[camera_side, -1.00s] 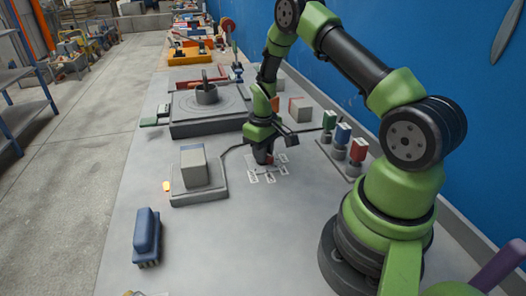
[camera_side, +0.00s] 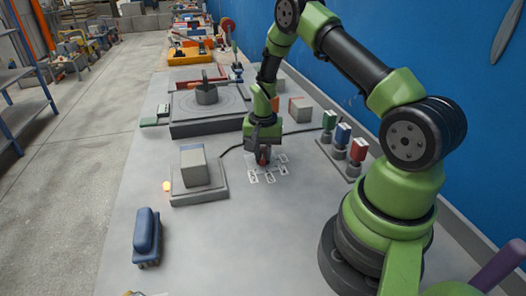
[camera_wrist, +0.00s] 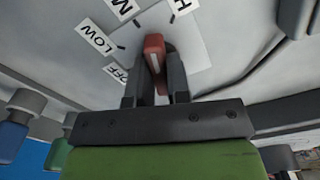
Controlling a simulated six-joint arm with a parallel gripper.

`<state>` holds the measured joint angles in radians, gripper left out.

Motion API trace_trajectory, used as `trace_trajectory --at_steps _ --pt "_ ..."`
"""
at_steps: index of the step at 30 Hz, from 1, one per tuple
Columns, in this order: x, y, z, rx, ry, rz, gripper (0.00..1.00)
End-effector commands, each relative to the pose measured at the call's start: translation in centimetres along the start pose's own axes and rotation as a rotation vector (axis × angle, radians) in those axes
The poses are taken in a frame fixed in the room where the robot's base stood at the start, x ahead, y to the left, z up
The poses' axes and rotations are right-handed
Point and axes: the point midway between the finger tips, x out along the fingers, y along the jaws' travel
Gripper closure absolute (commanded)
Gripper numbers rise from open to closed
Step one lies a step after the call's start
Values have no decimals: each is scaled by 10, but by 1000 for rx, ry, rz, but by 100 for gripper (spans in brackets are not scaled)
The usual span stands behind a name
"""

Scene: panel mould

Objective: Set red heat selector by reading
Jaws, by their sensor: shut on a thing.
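The red heat selector (camera_wrist: 153,44) is an upright knob with a pale stripe on its face. It stands on a white plate (camera_wrist: 205,52) with labels OFF (camera_wrist: 115,73), LOW (camera_wrist: 95,37), one starting with M (camera_wrist: 122,8) and one starting with H (camera_wrist: 182,8), the last two cut off. The knob's far end lies between the M and H labels; its exact setting is unclear. My gripper (camera_wrist: 161,76) is shut on the selector, with a finger on each side. In the side view the selector (camera_side: 264,158) is partly hidden under my gripper.
A grey block on a base (camera_side: 196,168) stands left of the selector, with a glowing orange lamp (camera_side: 166,186) at its edge. Green, blue and red blocks on posts (camera_side: 342,135) stand to the right. A blue object (camera_side: 147,235) lies front left. The front middle of the bench is clear.

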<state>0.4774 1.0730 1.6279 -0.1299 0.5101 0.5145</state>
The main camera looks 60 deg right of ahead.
Motion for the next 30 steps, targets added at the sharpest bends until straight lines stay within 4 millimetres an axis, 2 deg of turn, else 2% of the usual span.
trace_trajectory --at_steps 6,15,30 --pt "-1 0 0 189 -2 1 100" --pt "-1 0 0 377 -2 1 100" --pt "-1 0 0 470 -2 1 100"
